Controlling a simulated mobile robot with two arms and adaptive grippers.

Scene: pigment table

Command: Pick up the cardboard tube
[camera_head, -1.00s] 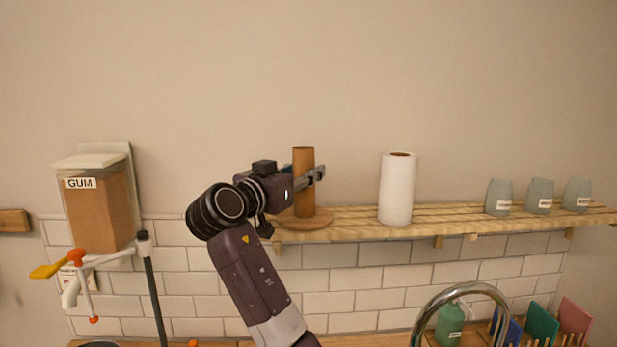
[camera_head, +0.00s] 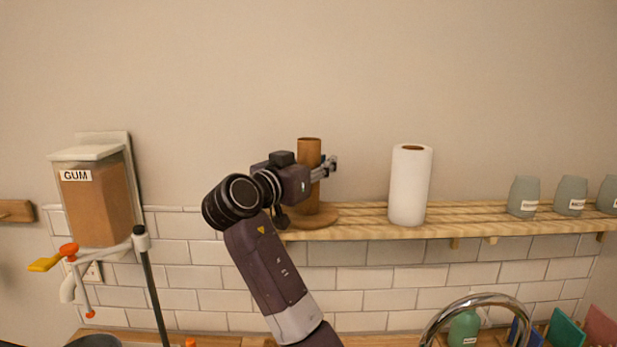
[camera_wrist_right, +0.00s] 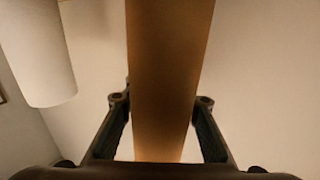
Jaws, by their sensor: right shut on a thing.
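The brown cardboard tube (camera_head: 309,152) stands upright at the left end of the wooden shelf, over a round wooden base (camera_head: 322,217). My right gripper (camera_head: 322,168) is around the tube at about mid-height and shut on it. In the right wrist view the tube (camera_wrist_right: 167,70) runs through the middle, between the two fingers (camera_wrist_right: 163,128). The gripper hides part of the tube in the head view, and I cannot tell whether its lower end touches the base. My left gripper is not in view.
A white paper roll (camera_head: 410,186) stands on the shelf (camera_head: 465,219) to the right of the tube. Grey cups (camera_head: 523,196) stand further right. A GUM dispenser (camera_head: 98,200) hangs at the left. A curved faucet (camera_head: 478,301) rises below the shelf. The wall above is clear.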

